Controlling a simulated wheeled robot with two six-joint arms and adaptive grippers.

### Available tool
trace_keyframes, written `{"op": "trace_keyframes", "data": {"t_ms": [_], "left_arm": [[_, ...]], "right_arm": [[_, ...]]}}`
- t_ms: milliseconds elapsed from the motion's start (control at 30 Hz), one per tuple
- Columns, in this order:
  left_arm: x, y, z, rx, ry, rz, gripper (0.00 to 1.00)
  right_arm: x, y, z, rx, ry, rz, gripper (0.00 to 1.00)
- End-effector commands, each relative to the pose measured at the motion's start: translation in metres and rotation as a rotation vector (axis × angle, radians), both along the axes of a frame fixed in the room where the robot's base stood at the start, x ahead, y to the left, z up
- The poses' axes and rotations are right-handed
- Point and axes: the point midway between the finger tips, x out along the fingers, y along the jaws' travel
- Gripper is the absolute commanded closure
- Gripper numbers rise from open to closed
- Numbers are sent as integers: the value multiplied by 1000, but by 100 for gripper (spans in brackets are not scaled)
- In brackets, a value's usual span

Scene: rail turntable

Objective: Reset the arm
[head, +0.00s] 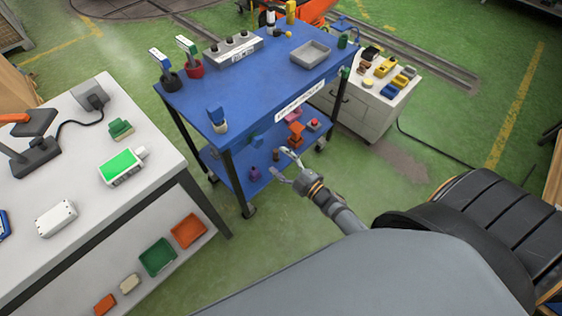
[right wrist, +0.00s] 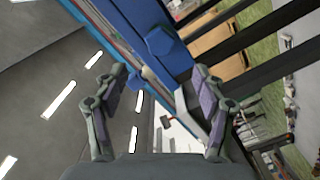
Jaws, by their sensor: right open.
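My right gripper (head: 283,166) is open, with its fingers spread, beside the front of the blue cart (head: 262,85) and lower than its top. It also shows open in the right wrist view (right wrist: 158,88), with nothing clearly held between its fingers. My right arm reaches in from the lower right. My left gripper is not in view.
The cart carries a grey tray (head: 310,52), a grey switch box (head: 233,48) and several levers. Its lower shelf (head: 232,175) holds small coloured parts. A white table (head: 85,150) stands left, a white cabinet (head: 362,105) behind. Green floor is open between cart and arm.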

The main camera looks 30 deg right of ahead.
Motion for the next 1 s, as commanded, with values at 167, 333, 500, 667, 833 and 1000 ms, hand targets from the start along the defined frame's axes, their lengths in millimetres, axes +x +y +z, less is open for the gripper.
{"op": "trace_keyframes", "data": {"t_ms": [167,333,500,667,833,1000], "left_arm": [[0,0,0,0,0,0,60],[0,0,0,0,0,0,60],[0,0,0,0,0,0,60],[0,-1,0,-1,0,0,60],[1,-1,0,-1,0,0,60],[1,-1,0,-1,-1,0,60]], "right_arm": [[-3,-1,0,0,0,0,30],[-3,-1,0,0,0,0,30],[-2,-1,0,0,0,0,30],[-7,-10,-26,26,76,-43,30],[-48,-48,-137,150,422,-253,30],[-143,-76,-255,283,829,-519,30]]}}
